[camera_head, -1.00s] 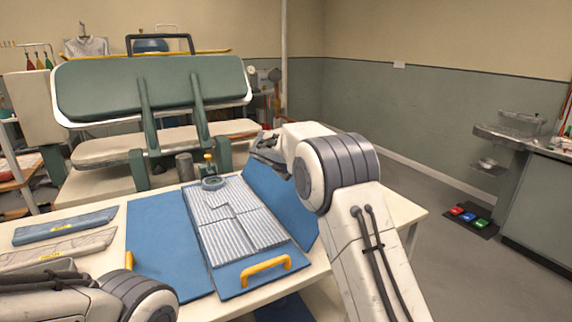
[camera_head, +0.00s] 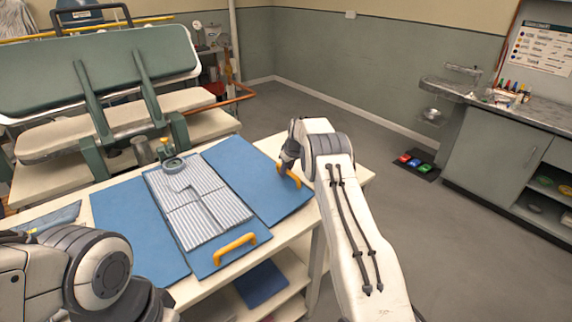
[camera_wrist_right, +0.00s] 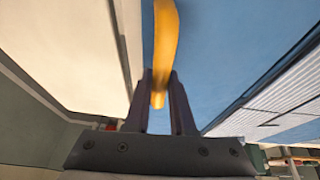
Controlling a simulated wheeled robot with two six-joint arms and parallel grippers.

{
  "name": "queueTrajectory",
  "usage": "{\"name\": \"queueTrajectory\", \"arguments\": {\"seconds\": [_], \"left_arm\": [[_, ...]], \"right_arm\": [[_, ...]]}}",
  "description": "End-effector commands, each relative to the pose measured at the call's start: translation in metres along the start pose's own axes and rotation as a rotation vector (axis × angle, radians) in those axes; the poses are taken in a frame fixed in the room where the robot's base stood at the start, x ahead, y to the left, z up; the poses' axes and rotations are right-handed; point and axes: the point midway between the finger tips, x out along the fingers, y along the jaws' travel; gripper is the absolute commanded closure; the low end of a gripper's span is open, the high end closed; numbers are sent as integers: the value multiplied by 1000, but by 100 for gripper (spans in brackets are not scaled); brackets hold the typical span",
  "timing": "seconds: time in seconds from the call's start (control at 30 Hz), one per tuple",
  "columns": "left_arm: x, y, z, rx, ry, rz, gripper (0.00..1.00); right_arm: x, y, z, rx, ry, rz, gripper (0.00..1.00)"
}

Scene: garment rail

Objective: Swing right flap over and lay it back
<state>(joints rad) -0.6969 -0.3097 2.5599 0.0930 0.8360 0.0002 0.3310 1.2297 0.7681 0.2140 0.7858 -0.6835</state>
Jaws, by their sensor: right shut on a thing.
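The blue folding board lies on the white table, with its right flap (camera_head: 262,187) spread out nearly flat to the right. The flap has a yellow handle (camera_head: 290,178) near its right edge. My right gripper (camera_head: 283,168) is shut on this handle; in the right wrist view the fingers (camera_wrist_right: 160,98) close on the yellow handle (camera_wrist_right: 166,40). A striped grey folded garment (camera_head: 198,203) lies on the middle panel. The left flap (camera_head: 132,225) lies flat. The bottom flap with another yellow handle (camera_head: 235,248) lies at the front. My left arm shows at lower left, its gripper out of view.
A green press (camera_head: 100,75) stands behind the table at left. The table top (camera_head: 345,172) is bare to the right. A counter (camera_head: 520,115) stands at far right.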

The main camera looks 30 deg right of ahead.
Motion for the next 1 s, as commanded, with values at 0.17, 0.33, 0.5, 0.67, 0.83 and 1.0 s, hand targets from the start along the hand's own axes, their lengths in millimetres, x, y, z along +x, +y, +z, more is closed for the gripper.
{"name": "queueTrajectory", "arguments": {"seconds": [0.17, 0.33, 0.5, 0.67, 0.83, 1.0], "left_arm": [[23, -2, 1, 1, 0, 0, 48], [32, -2, 2, 1, 0, 0, 48], [35, -3, 2, 1, 0, 0, 48], [36, -3, 2, 1, 0, 0, 48], [35, -3, 2, 1, 0, 0, 48], [36, -3, 2, 1, 0, 0, 48]], "right_arm": [[21, 2, 9, -5, 0, 1, 100], [29, 3, 13, -5, -1, 1, 100], [33, 4, 15, -6, -2, 1, 100], [34, 4, 16, -5, -3, 1, 100], [36, 3, 17, -4, -5, 0, 100], [36, 3, 18, -4, -7, 0, 51]]}}
